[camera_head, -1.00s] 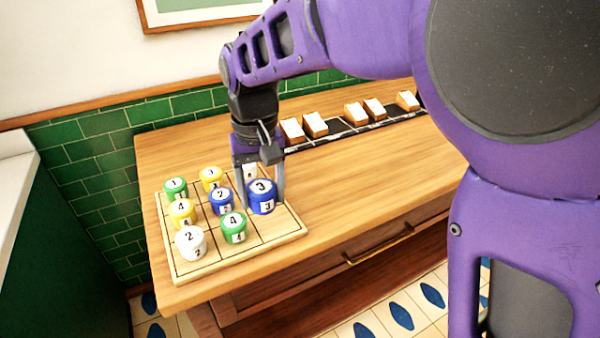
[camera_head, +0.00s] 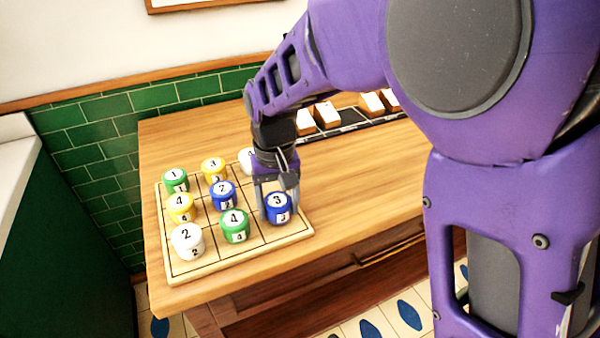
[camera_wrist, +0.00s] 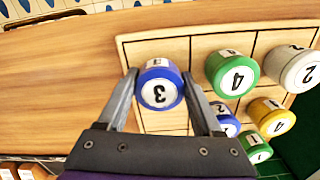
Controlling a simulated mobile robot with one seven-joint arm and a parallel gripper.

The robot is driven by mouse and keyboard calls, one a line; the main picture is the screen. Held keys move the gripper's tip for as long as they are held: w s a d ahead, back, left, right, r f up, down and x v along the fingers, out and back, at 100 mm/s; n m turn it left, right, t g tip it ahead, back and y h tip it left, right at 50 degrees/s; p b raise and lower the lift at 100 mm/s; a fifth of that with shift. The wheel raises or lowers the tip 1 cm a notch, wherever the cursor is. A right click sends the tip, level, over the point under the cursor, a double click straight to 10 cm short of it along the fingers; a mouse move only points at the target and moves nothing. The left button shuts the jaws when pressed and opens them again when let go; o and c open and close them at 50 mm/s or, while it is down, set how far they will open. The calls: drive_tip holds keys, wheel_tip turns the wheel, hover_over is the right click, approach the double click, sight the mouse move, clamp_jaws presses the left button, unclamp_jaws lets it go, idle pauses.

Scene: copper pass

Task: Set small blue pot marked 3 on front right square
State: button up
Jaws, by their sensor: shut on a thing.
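The blue pot marked 3 (camera_head: 278,207) is upright between the fingers of my gripper (camera_head: 279,203), at the front right square of the wooden grid board (camera_head: 205,263). My gripper is shut on its sides. In the wrist view the pot (camera_wrist: 158,88) shows its label between both fingers (camera_wrist: 160,90), at the edge of the board (camera_wrist: 172,52). I cannot tell whether its base touches the square. The green pot marked 4 (camera_head: 235,226) stands apart to its left, in the front middle square.
A white pot marked 2 (camera_head: 188,241) stands front left. A yellow pot (camera_head: 181,208) and blue pot marked 2 (camera_head: 223,195) stand mid-board. Green (camera_head: 176,181), yellow (camera_head: 213,170) and white (camera_head: 246,161) pots stand behind. The table (camera_head: 365,190) right of the board is clear.

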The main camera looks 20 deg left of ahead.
sight(278, 201)
drive_tip(key=shift+f, duration=0.4)
drive_tip(key=shift+f, duration=0.1)
drive_tip(key=o, duration=1.5)
drive_tip(key=shift+f, duration=0.1)
wheel_tip(278, 201, up, 12)
drive_tip(key=shift+r+p, duration=0.2)
drive_tip(key=shift+p, duration=0.8)
